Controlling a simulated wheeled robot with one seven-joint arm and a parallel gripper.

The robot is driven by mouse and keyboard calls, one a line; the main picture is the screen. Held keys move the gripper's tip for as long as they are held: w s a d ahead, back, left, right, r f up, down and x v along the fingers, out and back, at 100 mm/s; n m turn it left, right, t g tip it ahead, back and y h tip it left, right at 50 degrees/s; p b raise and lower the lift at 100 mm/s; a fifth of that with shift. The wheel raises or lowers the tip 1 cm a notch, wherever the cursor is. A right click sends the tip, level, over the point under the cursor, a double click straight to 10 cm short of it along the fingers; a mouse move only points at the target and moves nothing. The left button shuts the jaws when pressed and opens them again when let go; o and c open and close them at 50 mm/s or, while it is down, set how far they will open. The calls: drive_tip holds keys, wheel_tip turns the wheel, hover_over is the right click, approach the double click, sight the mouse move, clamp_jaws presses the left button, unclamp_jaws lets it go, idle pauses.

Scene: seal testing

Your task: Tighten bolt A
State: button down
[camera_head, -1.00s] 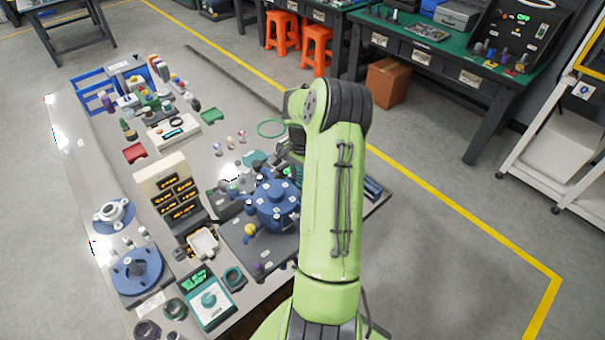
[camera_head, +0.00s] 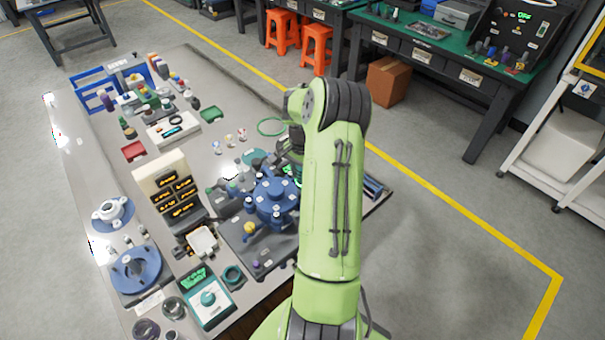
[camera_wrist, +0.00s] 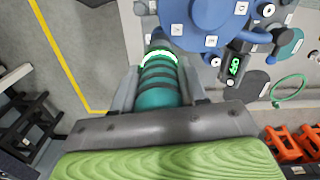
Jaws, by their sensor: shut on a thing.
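A blue round flanged housing (camera_head: 272,200) stands on a dark plate on the bench, partly hidden by my arm in the head view. In the wrist view the blue housing (camera_wrist: 215,15) fills the top, with small white letter tags around its rim. My gripper (camera_wrist: 160,88) is shut on a teal ribbed cylindrical tool (camera_wrist: 158,97) with a lit white-green ring at its far end. The tool's end is beside the rim, close to one tag. Bolt A cannot be told apart, and the tool tip and any contact are hidden.
A small green-lit readout (camera_wrist: 234,66) sits by the housing's rim. A green ring (camera_head: 271,127) lies on the bench behind. A dark panel of orange displays (camera_head: 178,195) and a teal dial box (camera_head: 208,300) stand left of the housing. Open floor lies to the right.

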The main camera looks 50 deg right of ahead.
idle(0.7)
drive_tip(key=shift+r+p, duration=1.6)
drive_tip(key=shift+r, duration=0.95)
